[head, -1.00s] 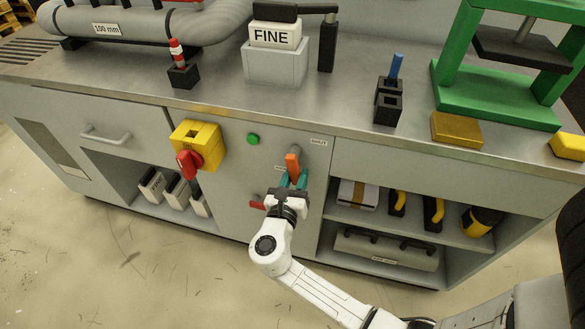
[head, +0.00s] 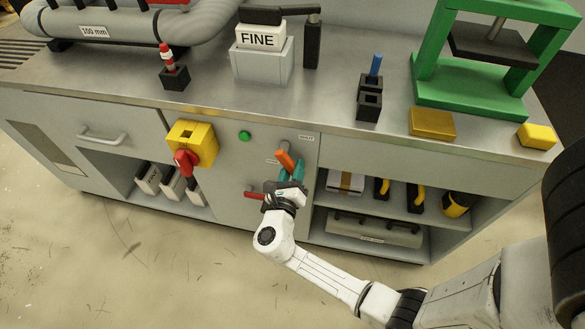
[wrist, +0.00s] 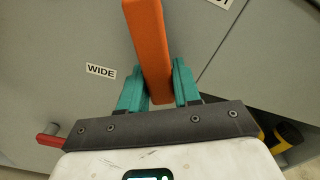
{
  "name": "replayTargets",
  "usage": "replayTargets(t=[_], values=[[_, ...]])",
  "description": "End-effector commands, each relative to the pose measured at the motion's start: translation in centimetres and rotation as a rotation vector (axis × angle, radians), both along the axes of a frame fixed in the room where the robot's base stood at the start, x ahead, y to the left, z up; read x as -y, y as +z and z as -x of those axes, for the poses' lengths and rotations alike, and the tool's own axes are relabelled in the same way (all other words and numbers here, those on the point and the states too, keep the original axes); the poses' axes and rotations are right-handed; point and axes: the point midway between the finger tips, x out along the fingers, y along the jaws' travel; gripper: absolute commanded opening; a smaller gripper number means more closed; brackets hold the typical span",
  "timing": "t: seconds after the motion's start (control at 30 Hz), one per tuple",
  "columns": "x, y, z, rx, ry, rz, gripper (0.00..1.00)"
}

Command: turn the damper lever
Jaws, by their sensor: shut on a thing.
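The orange lever (head: 286,160) is on the grey cabinet front, between a WIDE label (wrist: 101,70) and another label (head: 306,138) at its upper right. In the head view it tilts with its top to the left. My gripper (head: 291,174) is shut on the lever's lower part. In the wrist view the orange lever (wrist: 148,45) runs down between the teal fingers of my gripper (wrist: 158,85), one on each side.
A red handle (head: 254,195) sticks out left of my gripper. A yellow box with a red knob (head: 187,158) and a green button (head: 245,136) are further left. Open shelves (head: 365,209) lie to the right. The worktop above holds the FINE block (head: 258,40).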

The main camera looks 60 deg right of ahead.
Motion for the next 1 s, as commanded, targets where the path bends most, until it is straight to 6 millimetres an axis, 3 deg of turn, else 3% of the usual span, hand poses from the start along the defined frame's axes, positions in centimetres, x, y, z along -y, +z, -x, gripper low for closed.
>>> replayTargets(t=[0.1,0.13,0.3,0.67,1.0], values=[[-0.1,0.0,0.0,-0.001,0.002,0.001,0.0],[-0.1,0.0,0.0,-0.001,0.002,0.001,0.35],[0.0,0.0,0.0,0.0,0.001,0.0,0.52],[-0.6,0.0,0.2,0.001,0.002,0.0,0.53],[-6.2,0.0,2.2,0.0,0.005,-0.001,0.53]])
